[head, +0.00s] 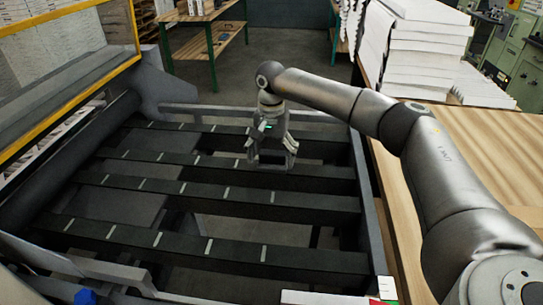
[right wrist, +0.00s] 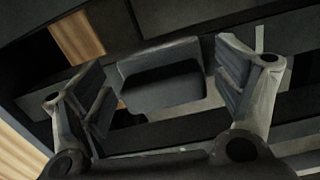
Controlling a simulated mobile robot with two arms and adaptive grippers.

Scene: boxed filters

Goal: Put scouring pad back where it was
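My right gripper (head: 272,158) hangs over the dark slatted frame, with its fingers pointing down. In the right wrist view its two fingers (right wrist: 168,88) stand wide apart. A dark grey block (right wrist: 160,85) with rounded corners shows between them, with a narrow gap on each side. I cannot tell whether this block is the scouring pad, or how far below the fingers it lies. No thing in the head view can be clearly made out as the scouring pad. My left gripper is not in view.
The slatted frame (head: 215,199) has open gaps between its dark bars. A wooden table (head: 480,130) with stacked white sheets (head: 425,50) stands on the right. A yellow-edged machine guard (head: 70,70) rises at the left. A wooden workbench (head: 205,40) stands at the back.

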